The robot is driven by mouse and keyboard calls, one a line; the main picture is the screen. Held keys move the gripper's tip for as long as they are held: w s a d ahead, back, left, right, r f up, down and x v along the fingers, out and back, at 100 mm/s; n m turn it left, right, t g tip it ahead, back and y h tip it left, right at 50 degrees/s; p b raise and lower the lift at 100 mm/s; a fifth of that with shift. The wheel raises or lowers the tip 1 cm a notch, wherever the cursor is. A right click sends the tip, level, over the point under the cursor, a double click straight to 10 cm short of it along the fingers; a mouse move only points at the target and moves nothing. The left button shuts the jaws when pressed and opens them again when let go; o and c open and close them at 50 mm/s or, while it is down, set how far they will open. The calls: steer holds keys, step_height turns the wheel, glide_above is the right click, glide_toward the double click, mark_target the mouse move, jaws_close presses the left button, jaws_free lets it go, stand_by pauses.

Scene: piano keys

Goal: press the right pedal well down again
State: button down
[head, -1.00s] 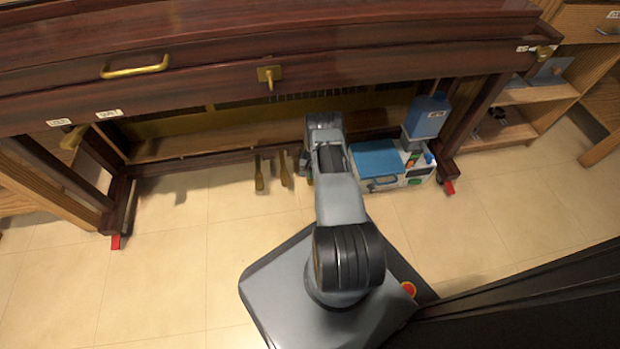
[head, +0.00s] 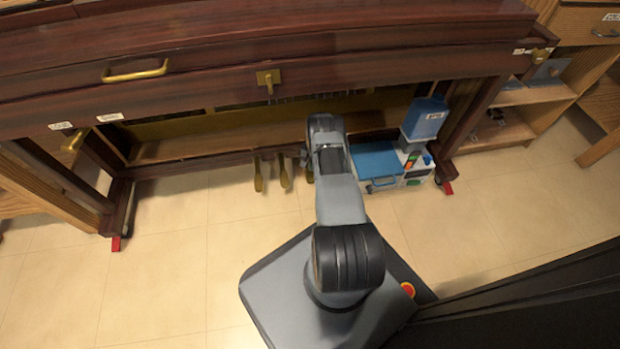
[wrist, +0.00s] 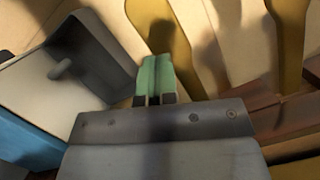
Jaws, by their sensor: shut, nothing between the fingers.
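Three brass pedals stick out below the piano (head: 200,62). In the head view the left pedal (head: 258,176) and middle pedal (head: 283,172) show clearly. The right pedal (head: 309,176) shows only as a sliver beside my arm. In the wrist view the right pedal (wrist: 165,22) lies just beyond my green fingertips, and the middle pedal (wrist: 290,40) is further right. My gripper (wrist: 154,66) is shut and empty, its tips overlapping the right pedal's left edge in the picture. I cannot tell whether they touch it. My arm hides the gripper in the head view.
A white box with a blue lid (head: 377,160) and a blue bottle (head: 424,118) stands close right of my arm. Its grey side (wrist: 90,55) is near my fingers in the wrist view. Open tiled floor (head: 180,240) lies left. Wooden shelves (head: 520,115) stand at right.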

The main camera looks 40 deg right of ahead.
steer(key=p+v, duration=0.1)
steer(key=v, duration=0.4)
steer(key=shift+w+d+r+p, duration=0.1)
steer(key=shift+r+p, duration=0.2)
steer(key=shift+p, duration=0.05)
stand_by(0.6)
